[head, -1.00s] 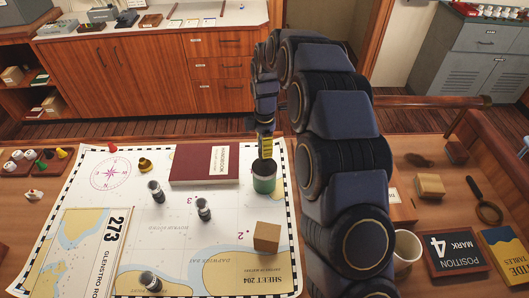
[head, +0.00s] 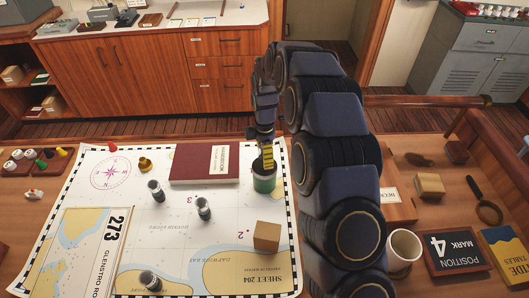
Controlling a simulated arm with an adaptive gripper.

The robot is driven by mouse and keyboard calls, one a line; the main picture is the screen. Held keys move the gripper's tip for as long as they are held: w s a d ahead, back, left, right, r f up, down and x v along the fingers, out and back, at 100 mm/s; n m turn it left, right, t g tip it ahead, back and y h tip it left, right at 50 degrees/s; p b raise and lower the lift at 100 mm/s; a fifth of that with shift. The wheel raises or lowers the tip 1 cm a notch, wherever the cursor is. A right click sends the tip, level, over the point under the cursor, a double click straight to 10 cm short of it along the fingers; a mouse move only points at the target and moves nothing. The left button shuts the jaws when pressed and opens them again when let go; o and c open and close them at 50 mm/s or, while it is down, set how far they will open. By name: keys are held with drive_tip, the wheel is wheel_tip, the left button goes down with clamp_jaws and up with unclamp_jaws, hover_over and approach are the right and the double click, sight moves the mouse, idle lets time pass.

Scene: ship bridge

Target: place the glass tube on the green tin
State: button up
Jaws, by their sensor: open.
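The green tin (head: 264,184) stands upright on the chart, right of the dark red logbook. My gripper (head: 265,166) is directly over the tin's top, its fingers at or just above the rim; I cannot tell if they touch. The jaws are open, though small and partly hidden here. Several small grey cylinders with dark ends stand on the chart: one at left (head: 156,191), one in the middle (head: 204,209) and one at the front (head: 150,281). I cannot tell which, if any, is the glass tube. No tube shows clearly on the tin.
The dark red logbook (head: 199,164) lies left of the tin. A wooden block (head: 267,236) sits in front of it. A brass piece (head: 145,165) stands at the back left. A white mug (head: 403,247) and a position mark plaque (head: 455,252) are at right.

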wheel_tip(320, 180, up, 12)
drive_tip(key=shift+f, duration=0.25)
drive_tip(key=shift+r, duration=0.3)
drive_tip(key=shift+s+d+r, duration=0.1)
drive_tip(key=shift+s+r, duration=0.1)
drive_tip(key=shift+s, duration=0.1)
drive_tip(key=s+d+r+m+g, duration=0.1)
drive_tip(key=s+d+r+m, duration=0.3)
drive_tip(key=s, duration=0.6)
drive_tip(key=s+d+r+m, duration=0.1)
drive_tip(key=s+r+m, duration=0.2)
drive_tip(key=s+m, duration=0.5)
drive_tip(key=s+d+m, duration=0.1)
drive_tip(key=s+m, duration=0.3)
drive_tip(key=s, duration=0.4)
drive_tip(key=s+d+f+m+g, duration=0.1)
drive_tip(key=s+m, duration=0.3)
drive_tip(key=s, duration=0.5)
drive_tip(key=shift+s+d+f, duration=0.2)
drive_tip(key=shift+d+f, duration=0.05)
drive_tip(key=shift+d, duration=0.15)
